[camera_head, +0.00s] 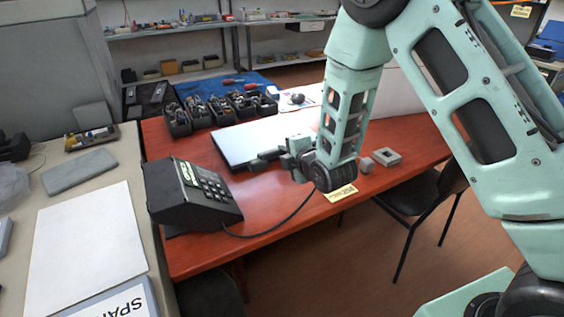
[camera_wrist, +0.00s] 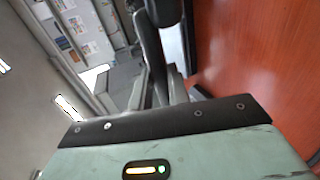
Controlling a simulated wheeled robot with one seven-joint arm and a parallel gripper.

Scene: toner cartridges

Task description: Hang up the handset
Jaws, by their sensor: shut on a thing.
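The black desk telephone (camera_head: 180,200) sits on the near left corner of the red table, its keypad facing up and right. Its cord runs from the base across the table edge and up toward my gripper (camera_head: 280,154). My gripper is above the table, to the right of and beyond the telephone, with a clear gap between them. It is shut on the dark handset (camera_head: 262,160), which is partly hidden by the fingers and small in the head view. In the wrist view a long dark shape that looks like the handset (camera_wrist: 150,50) stretches ahead of the gripper.
Several black bins (camera_head: 212,110) of parts stand at the back. A grey square block (camera_head: 387,156) is at the right. A beige bench (camera_head: 120,170) adjoins on the left; a chair (camera_head: 425,195) stands in front.

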